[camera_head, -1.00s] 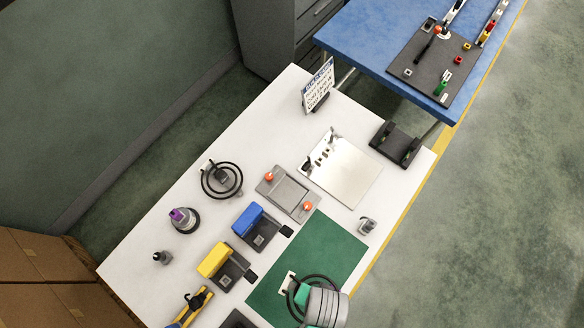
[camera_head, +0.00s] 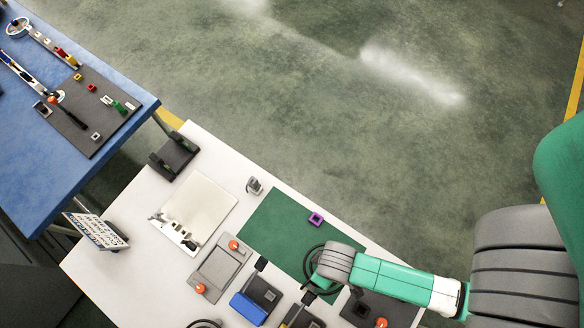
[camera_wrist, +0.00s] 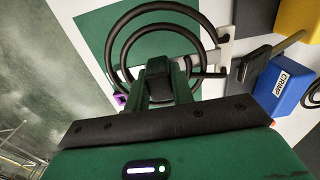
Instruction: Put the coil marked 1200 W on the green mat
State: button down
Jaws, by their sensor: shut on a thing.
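My gripper (camera_head: 320,282) is over the lower edge of the green mat (camera_head: 270,228) in the head view. It is shut on a black coil (camera_wrist: 128,38), whose dark block sits between the fingers in the wrist view (camera_wrist: 160,85). The coil's rings (camera_head: 308,262) show beside the gripper in the head view. The mat (camera_wrist: 150,42) lies behind the rings in the wrist view. I cannot tell if the coil touches it. No wattage is readable on the coil. Another black coil (camera_head: 205,323) is cut off at the bottom edge.
A small purple square piece (camera_head: 316,218) lies on the mat. Near it are a grey plate with orange knobs (camera_head: 216,268), a blue block (camera_head: 248,309) reading "CRIMP" in the wrist view, and a pale metal plate (camera_head: 198,208). A sign (camera_head: 95,230) stands at left.

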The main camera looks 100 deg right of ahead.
jog(key=shift+d, duration=0.15)
jog(key=shift+w+d+f, duration=0.85)
jog(key=shift+w+d, duration=0.8)
jog(key=shift+w, duration=0.4)
jog(key=shift+w+d+f, duration=0.8)
jog(key=shift+w+d, duration=0.8)
jog(key=shift+w, duration=0.5)
jog(key=shift+w+d+f, duration=0.85)
jog(key=shift+w+d, duration=0.8)
jog(key=shift+w, duration=0.4)
jog(key=c, duration=1.2)
grip_release()
jog(key=shift+f, duration=0.1)
notch_tip(320, 180, up, 12)
jog(key=p, duration=0.1)
jog(key=shift+p, duration=0.3)
